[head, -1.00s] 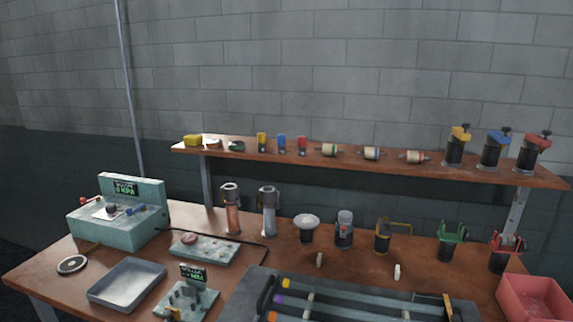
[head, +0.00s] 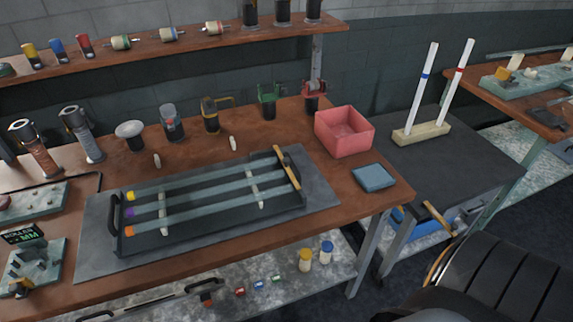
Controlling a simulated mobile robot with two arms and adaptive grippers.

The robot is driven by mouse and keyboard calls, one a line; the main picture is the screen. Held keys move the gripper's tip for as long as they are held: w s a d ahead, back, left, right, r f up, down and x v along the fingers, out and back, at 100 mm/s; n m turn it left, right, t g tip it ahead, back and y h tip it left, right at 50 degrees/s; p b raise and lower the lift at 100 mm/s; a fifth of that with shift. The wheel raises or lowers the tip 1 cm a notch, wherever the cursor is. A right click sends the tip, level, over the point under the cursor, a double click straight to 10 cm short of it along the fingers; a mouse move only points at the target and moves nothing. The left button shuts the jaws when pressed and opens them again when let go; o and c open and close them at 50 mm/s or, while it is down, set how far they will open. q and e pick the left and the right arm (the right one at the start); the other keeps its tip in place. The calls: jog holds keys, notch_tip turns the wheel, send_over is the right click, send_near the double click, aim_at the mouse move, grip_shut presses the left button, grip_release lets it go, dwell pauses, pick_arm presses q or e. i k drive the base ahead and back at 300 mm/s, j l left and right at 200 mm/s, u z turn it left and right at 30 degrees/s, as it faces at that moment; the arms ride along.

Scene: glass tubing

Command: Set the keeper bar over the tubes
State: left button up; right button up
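A black tray (head: 180,243) on the bench holds three pale glass tubes lying lengthwise: one with a yellow end (head: 131,196), one with a purple end (head: 131,212) and one with an orange end (head: 130,231). Two pale cross strips, one on the left (head: 161,207) and one on the right (head: 254,190), run across the tray at the tubes. A narrow tan bar (head: 287,168) lies crosswise at the tray's right end; it may be the keeper bar, and its exact contact with the tubes is unclear. Neither gripper is in view.
A pink bin (head: 344,131) and a blue-grey pad (head: 373,177) are right of the tray. Cups and holders line the bench behind it. A dark side table (head: 440,170) bears two upright white rods in a base (head: 421,132). A black rounded object fills the lower right.

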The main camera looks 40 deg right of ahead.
aim_at(285, 161)
jog(key=k+l+z, duration=0.15)
jog(key=l, duration=0.65)
jog(key=k+l+z, duration=0.15)
jog(key=l, duration=0.65)
jog(key=k+l+z, duration=0.15)
jog(key=l, duration=0.7)
jog(key=i+j, duration=0.05)
